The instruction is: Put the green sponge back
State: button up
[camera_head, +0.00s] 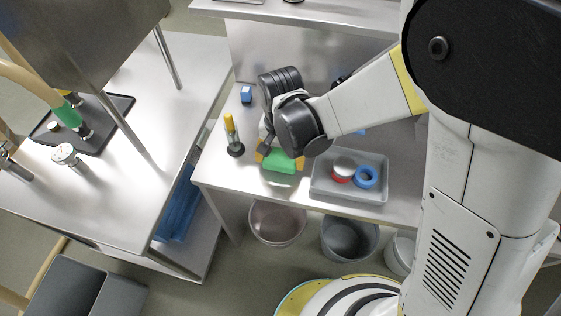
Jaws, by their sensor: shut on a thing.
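The green sponge (281,164) is a small bright green block at the front of the right steel table (215,172), just left of a grey tray. My gripper (272,156) is over it, pointing down, with yellow showing around its fingers. It is shut on the sponge. The wrist hides most of the fingers and the sponge's far side. I cannot tell whether the sponge touches the table or is slightly raised.
The grey tray (318,187) holds a red-and-white roll (343,170) and a blue ring (366,177). A yellow-topped upright tool (233,136) and a blue block (246,94) stand left of my gripper. Buckets (277,224) sit below. The left bench (140,190) has a black tray (118,104) and a gauge (66,154).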

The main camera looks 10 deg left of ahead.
aim_at(280, 158)
jog(key=shift+f, duration=0.75)
jog(key=shift+f, duration=0.15)
jog(key=o, duration=1.1)
notch_tip(280, 158, up, 12)
jog(key=p, duration=0.4)
jog(key=shift+r+p, duration=0.2)
jog(key=shift+p, duration=0.15)
jog(key=s+d+r+t, duration=0.1)
jog(key=d+r, duration=0.3)
jog(key=d, duration=0.4)
jog(key=s+d+r+t, duration=0.2)
jog(key=d+r+t, duration=0.1)
jog(key=d, duration=0.6)
jog(key=s+d+r+t, duration=0.2)
jog(key=d+r+t, duration=0.1)
jog(key=d+r, duration=0.3)
jog(key=d, duration=0.2)
jog(key=shift+d+n, duration=0.35)
jog(key=shift+n, duration=0.05)
jog(key=shift+s, duration=0.1)
